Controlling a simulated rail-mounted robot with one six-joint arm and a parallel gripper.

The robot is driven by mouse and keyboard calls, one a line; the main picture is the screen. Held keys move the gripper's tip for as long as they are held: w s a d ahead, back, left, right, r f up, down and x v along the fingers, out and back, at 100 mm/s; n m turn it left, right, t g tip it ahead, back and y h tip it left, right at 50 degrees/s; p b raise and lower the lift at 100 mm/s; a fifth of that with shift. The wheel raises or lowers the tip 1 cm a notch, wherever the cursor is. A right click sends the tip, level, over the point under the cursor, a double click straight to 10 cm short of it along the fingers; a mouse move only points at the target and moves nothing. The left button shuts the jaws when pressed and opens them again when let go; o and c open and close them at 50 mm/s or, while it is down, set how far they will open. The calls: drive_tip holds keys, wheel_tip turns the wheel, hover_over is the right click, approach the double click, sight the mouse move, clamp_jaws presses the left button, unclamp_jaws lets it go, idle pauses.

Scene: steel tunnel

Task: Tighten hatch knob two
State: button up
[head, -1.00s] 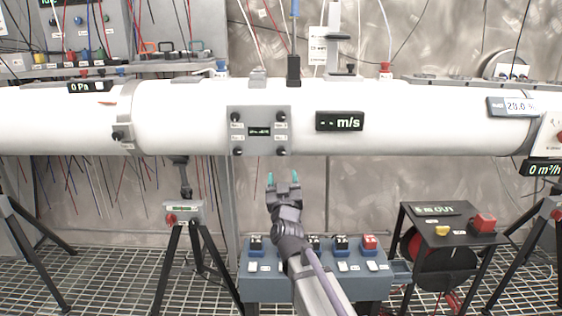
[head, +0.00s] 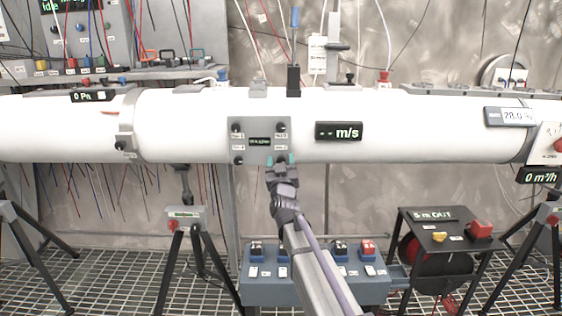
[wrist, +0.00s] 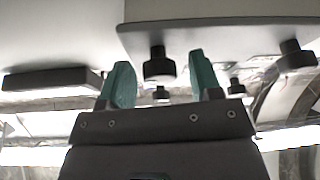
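The grey hatch plate (head: 259,153) sits on the front of the white pipe, with a dark knob at each corner and a small display in the middle. Gaps show on both sides of the knob. The lower left knob (wrist: 297,55) is off to the right.
The m/s display (head: 338,131) juts from the pipe right of the plate; it also shows in the wrist view (wrist: 50,78). A blue switch box (head: 316,289) stands below my arm. The space directly below the pipe is largely clear around my gripper.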

drive_tip(key=c, duration=0.9)
drive_tip(key=shift+m+h, duration=0.4)
drive_tip(key=shift+m, duration=0.3)
drive_tip(key=m+h, duration=0.1)
drive_tip(key=m, duration=0.1)
drive_tip(key=m+h, duration=0.1)
drive_tip(key=m, duration=0.2)
drive_tip(key=shift+h, duration=0.3)
drive_tip(key=m+g+h, duration=0.1)
drive_tip(key=m, duration=0.2)
drive_tip(key=m+h+p, duration=0.1)
drive_tip(key=m, duration=0.3)
drive_tip(key=shift+r+g+h+p, duration=0.15)
drive_tip(key=shift+g+h+p, duration=0.15)
drive_tip(key=shift+g+h, duration=0.1)
drive_tip(key=m+g+p, duration=0.1)
drive_tip(key=m, duration=0.1)
drive_tip(key=m+g+h+p, duration=0.1)
drive_tip(key=m, duration=0.2)
drive_tip(key=shift+h, duration=0.3)
drive_tip(key=shift+m+g+p, duration=0.75)
drive_tip(key=shift+m+g, duration=0.05)
drive_tip(key=shift+m, duration=1.5)
